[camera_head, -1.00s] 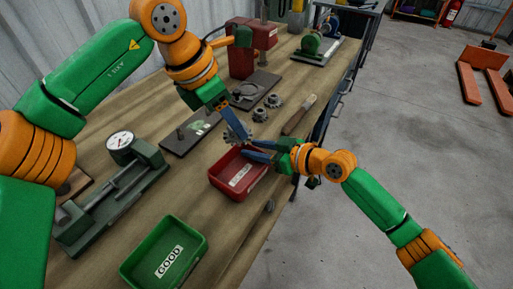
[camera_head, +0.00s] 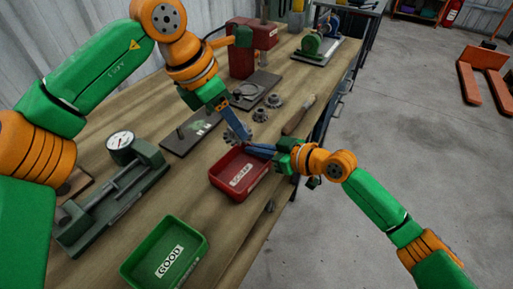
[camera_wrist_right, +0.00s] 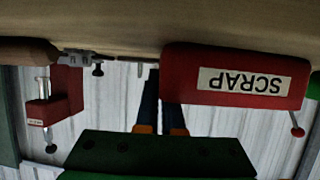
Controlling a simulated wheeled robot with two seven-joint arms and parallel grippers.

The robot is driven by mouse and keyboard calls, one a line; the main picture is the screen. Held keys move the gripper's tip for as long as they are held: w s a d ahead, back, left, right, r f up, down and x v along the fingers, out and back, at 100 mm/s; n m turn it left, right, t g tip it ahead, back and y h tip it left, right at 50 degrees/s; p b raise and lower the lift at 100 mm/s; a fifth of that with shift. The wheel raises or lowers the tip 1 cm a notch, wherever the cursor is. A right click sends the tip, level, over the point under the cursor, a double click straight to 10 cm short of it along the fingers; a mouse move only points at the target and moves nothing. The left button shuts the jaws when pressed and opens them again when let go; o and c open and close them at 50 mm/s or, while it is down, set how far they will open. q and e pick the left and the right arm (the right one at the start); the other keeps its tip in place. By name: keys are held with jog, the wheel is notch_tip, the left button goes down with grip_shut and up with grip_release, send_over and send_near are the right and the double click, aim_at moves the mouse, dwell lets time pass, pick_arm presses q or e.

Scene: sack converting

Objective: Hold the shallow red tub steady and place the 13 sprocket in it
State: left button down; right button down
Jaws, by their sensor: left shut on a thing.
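The shallow red tub (camera_head: 240,190), labelled SCRAP, sits on the bench and looks empty in the head view. It also shows in the right wrist view (camera_wrist_right: 236,98). My left gripper (camera_head: 236,128) is shut on a dark toothed sprocket (camera_head: 238,136), held just beyond the tub's far rim. No number on it is readable. My right gripper (camera_head: 258,150) has its blue fingers close together on the tub's far right corner. In the wrist view one finger is outside the wall and the other is partly hidden by the tub.
Two more sprockets (camera_head: 261,115) lie on the bench beyond the tub, near a dark plate (camera_head: 254,92). A wooden-handled tool (camera_head: 299,116) lies near the right edge. A green tub (camera_head: 140,268) labelled GOOD stands nearer, and a dial gauge fixture (camera_head: 110,195) is at left.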

pick_arm(q)
jog(key=shift+f, duration=0.1)
dwell(0.6)
send_near(245, 172)
jog(key=x, duration=0.5)
jog(key=shift+d+f, duration=0.1)
jog(key=shift+f, duration=0.05)
jog(key=shift+f, duration=0.1)
jog(key=shift+c, duration=2.2)
grip_release()
jog(key=v, duration=1.2)
jog(key=shift+s, duration=0.1)
